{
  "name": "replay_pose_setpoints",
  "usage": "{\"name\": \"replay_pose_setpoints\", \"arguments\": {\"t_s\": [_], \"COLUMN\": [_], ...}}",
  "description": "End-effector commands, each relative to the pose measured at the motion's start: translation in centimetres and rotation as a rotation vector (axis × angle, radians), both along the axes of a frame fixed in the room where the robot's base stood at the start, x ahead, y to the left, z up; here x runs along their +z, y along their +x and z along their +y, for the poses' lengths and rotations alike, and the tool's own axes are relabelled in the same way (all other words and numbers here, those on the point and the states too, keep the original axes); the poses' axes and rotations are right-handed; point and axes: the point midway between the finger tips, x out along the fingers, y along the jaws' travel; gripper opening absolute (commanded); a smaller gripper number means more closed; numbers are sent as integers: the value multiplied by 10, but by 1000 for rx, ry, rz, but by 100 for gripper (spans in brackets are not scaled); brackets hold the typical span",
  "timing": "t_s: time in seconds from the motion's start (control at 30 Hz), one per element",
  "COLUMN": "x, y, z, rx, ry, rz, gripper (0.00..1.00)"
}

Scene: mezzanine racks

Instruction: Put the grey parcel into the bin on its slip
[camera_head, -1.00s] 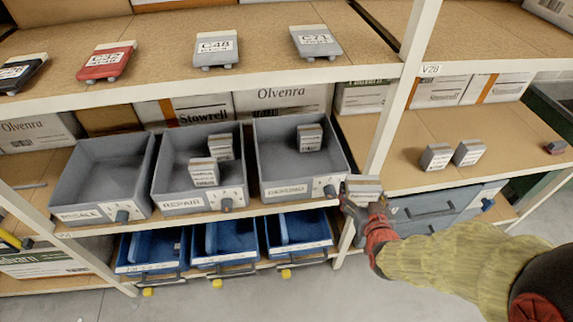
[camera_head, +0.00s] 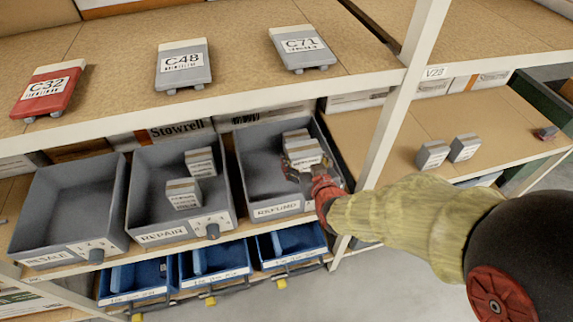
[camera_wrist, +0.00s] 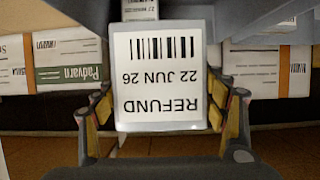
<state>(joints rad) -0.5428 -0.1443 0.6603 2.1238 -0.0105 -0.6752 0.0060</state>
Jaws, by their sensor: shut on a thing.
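My gripper (camera_head: 305,168) is shut on a grey parcel (camera_head: 303,153) at the REFUND bin. In the wrist view the parcel (camera_wrist: 160,75) sits between the fingers, and its slip reads upside down "REFUND, 22 JUN 26". The grey REFUND bin (camera_head: 277,209) is on the middle shelf; the held parcel is over or inside its opening, and I cannot tell whether it touches the floor. Another parcel (camera_head: 295,136) is in that bin, just behind the held one. The REPAIR bin (camera_head: 165,236) holds two parcels (camera_head: 183,193). The RESALE bin (camera_head: 65,257) looks empty.
Blue bins (camera_head: 290,244) hang below the grey ones. A white rack post (camera_head: 395,115) stands right of the REFUND bin. Two parcels (camera_head: 433,153) sit on the right shelf. The upper shelf above the bins carries a red device (camera_head: 48,90) and grey ones (camera_head: 183,65).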

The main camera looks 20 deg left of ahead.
Motion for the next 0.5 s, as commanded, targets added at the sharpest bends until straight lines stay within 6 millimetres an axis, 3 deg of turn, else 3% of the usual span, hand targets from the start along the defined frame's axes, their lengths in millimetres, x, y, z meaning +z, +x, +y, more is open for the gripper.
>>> {"name": "replay_pose_setpoints", "arguments": {"t_s": [0.17,0.3,0.5], "x": [-20,-47,-66], "y": [27,40,52], "z": [31,44,57], "rx": [3,0,0], "ry": [0,0,1], "rz": [-2,0,-3], "gripper": [37,37,37]}}
